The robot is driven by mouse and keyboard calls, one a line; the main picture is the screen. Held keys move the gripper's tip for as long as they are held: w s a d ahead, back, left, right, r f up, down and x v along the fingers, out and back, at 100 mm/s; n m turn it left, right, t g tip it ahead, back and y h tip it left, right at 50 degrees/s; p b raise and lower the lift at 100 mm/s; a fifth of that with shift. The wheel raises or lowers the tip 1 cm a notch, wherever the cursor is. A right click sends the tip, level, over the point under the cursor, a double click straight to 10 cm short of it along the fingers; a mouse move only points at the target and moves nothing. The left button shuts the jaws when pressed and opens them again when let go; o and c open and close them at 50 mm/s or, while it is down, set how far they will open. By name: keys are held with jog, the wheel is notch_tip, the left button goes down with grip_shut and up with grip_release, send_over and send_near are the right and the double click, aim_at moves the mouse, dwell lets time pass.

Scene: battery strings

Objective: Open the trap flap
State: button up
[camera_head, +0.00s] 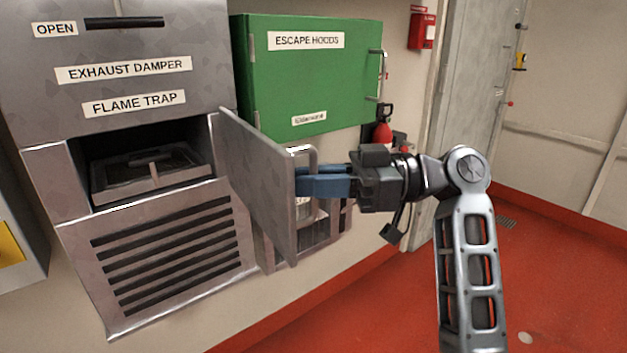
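The trap flap (262,185), a grey metal plate, stands swung out from the right side of the flame trap opening (95,170). The opening is exposed, and a metal tray-like insert with a handle (150,160) sits inside it. A bar handle (303,150) is on the flap's right-hand face. My gripper (312,182) is at this handle from the right. Its blue fingers overlap the bar and appear closed around it. They hide the handle's middle, so the exact contact is hard to see.
A green escape hoods box (310,75) hangs above and behind the flap. A louvred grille (170,255) is below the opening. A red extinguisher (382,134) stands behind my gripper. The red floor (560,280) at right is largely clear.

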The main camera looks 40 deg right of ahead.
jog(key=shift+o, duration=1.3)
jog(key=v, duration=0.8)
jog(key=shift+f, duration=0.1)
